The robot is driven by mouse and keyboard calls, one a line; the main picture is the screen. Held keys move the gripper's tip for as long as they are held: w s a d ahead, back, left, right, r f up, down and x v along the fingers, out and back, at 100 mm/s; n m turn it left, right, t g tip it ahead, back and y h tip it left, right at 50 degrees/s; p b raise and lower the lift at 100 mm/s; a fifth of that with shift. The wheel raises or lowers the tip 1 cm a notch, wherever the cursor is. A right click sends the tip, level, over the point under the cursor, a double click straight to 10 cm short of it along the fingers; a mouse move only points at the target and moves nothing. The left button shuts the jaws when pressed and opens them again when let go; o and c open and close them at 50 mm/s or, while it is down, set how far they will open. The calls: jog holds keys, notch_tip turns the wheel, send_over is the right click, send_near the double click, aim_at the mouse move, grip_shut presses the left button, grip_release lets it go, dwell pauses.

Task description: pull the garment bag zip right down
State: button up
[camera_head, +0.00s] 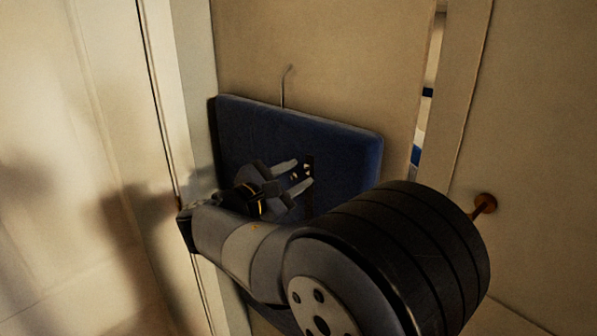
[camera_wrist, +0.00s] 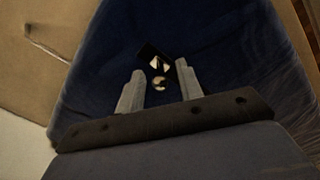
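The garment bag (camera_head: 345,150) is dark blue and hangs from a thin hook against a cream panel; it also fills most of the wrist view (camera_wrist: 235,50). A small dark zip piece with a shiny metal pull (camera_head: 306,168) is on its front, near the middle. In the wrist view the pull (camera_wrist: 159,83) shows between and just beyond my fingertips. My gripper (camera_head: 298,173) is open, with its two pale fingers apart and pointing at the bag. I cannot tell whether the fingers touch the bag. My arm hides the bag's lower part.
A hook (camera_head: 286,72) rises above the bag. A pale door edge (camera_head: 190,90) stands close on the left. A cream door with a round brown knob (camera_head: 485,203) is on the right, with a narrow gap beside it showing blue and white things.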

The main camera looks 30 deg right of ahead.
jog(key=shift+x, duration=0.8)
grip_shut()
